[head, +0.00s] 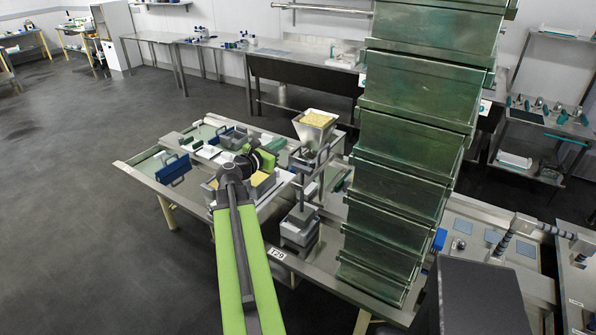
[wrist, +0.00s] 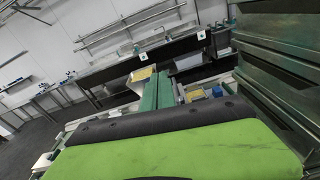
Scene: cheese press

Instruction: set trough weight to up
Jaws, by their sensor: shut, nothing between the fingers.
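My gripper (head: 268,160) is at the end of the green and black arm, over the middle of the steel press table (head: 340,262), just left of the hopper stand. Its fingertips are small and partly hidden in the head view, and it holds nothing visible. I cannot tell for certain which part is the trough weight. A blue-handled piece (head: 173,169) stands at the table's left end, apart from my gripper. Grey blocks (head: 300,229) sit at the foot of the hopper stand. The wrist view is largely filled by a green and black part of my own arm.
A hopper (head: 316,122) of yellow curd stands behind and right of my gripper; it also shows in the wrist view (wrist: 141,74). A tall stack of green bins (head: 405,150) blocks the right side. The dark floor (head: 70,200) at left is clear.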

